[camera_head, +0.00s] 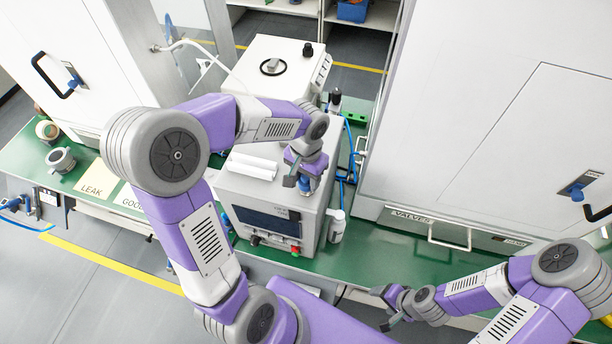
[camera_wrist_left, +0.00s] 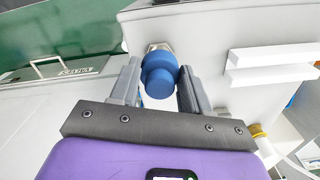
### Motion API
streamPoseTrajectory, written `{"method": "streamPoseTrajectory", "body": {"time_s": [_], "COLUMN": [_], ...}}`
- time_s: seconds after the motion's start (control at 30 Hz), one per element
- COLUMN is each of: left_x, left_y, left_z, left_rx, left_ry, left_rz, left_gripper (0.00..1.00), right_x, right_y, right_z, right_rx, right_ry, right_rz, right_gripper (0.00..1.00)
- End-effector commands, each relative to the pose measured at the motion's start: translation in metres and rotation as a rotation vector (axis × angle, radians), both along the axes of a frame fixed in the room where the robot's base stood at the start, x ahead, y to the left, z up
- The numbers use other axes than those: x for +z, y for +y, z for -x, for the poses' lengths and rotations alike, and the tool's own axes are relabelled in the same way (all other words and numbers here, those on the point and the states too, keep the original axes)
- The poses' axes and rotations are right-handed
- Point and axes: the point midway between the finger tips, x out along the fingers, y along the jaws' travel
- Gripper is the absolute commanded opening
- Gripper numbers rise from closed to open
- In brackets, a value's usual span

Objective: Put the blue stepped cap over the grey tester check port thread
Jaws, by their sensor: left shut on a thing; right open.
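The blue stepped cap (camera_wrist_left: 159,76) is between the fingertips of my left gripper (camera_wrist_left: 158,88) in the left wrist view. My left gripper (camera_head: 298,182) is shut on it, above the top of the grey tester (camera_head: 237,192) near its right side. A pale metal hex fitting (camera_wrist_left: 158,48) shows just behind the cap, in line with it. The port thread is hidden by the cap, and I cannot tell how far the cap is over it. My right gripper (camera_head: 389,306) is open and empty, over the bench's front edge.
White bars (camera_head: 252,166) lie on the tester's top. A white bottle (camera_head: 337,226) and blue tubing (camera_head: 349,150) are at its right. A large white cabinet (camera_head: 455,120) fills the right. A metal fitting (camera_head: 61,160) and LEAK card (camera_head: 95,184) lie on the green bench's left.

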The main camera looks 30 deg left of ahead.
Motion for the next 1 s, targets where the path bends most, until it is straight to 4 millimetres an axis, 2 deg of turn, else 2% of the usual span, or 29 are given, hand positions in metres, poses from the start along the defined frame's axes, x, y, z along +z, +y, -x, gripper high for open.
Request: {"method": "streamPoseTrajectory", "body": {"time_s": [1.0], "left_x": [-0.020], "left_y": [0.000], "left_z": [0.001], "left_rx": [0.000], "left_ry": [0.000], "left_rz": [0.000], "left_gripper": [0.18], "right_x": [-0.017], "right_y": [0.000], "right_z": [0.000], "right_rx": [0.000], "right_ry": [0.000], "right_rz": [0.000], "right_gripper": [0.70]}}
